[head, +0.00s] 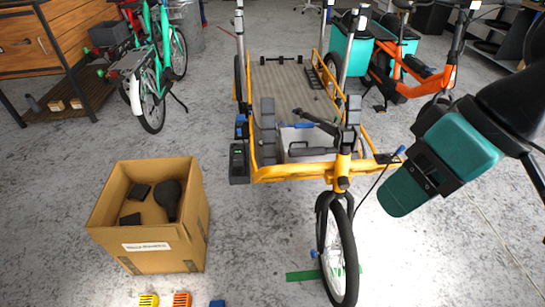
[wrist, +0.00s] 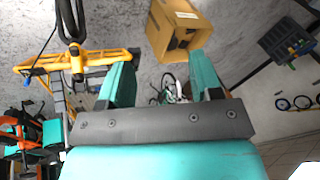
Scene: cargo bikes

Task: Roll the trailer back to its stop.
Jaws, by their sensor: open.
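The trailer appears to be the yellow-framed cargo vehicle (head: 300,172) in the middle of the head view. It has a ribbed grey deck, posts, and a front wheel (head: 338,255) pointing at me. A green strip (head: 299,275) lies on the floor beside that wheel; I cannot tell whether it is the stop. My gripper (head: 401,190) is right of the front wheel, apart from the frame. In the wrist view its teal fingers (wrist: 160,65) are spread with nothing between them. The yellow frame (wrist: 40,65) shows left of the fingers there.
An open cardboard box (head: 150,255) with dark items stands on the floor at left. A green bike (head: 150,85) and an orange bike (head: 425,85) stand behind. Small coloured pieces (head: 181,299) lie at the front edge. The floor between box and trailer is clear.

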